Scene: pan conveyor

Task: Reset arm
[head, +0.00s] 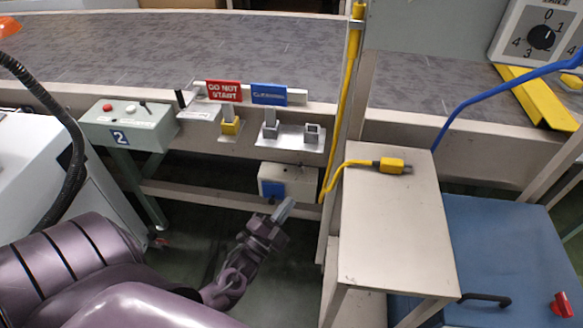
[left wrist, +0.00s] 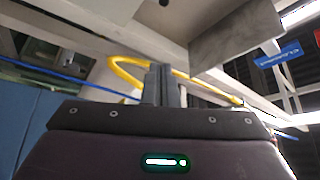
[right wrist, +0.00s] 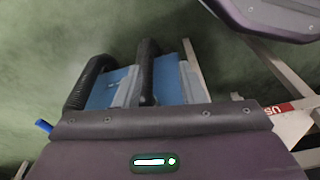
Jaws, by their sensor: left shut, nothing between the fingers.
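My left gripper (head: 285,208) is low in front of the conveyor, its grey fingers pointing up and right, just below a small pale box with a blue front (head: 285,184). In the left wrist view its two fingers (left wrist: 162,84) stand together with nothing between them. A yellow cable (left wrist: 128,66) passes behind them. My right gripper (right wrist: 160,88) shows only in the right wrist view. Its fingers stand apart, with a dark hose and a blue surface (right wrist: 172,92) visible between and behind them. I cannot tell how far those are from the fingers.
A pale stand (head: 390,215) with a yellow plug (head: 390,165) on top is right of my left gripper. A grey control box (head: 125,125), a red sign (head: 224,91) and a blue sign (head: 269,94) line the conveyor edge (head: 420,130). A blue cabinet (head: 510,245) stands at right.

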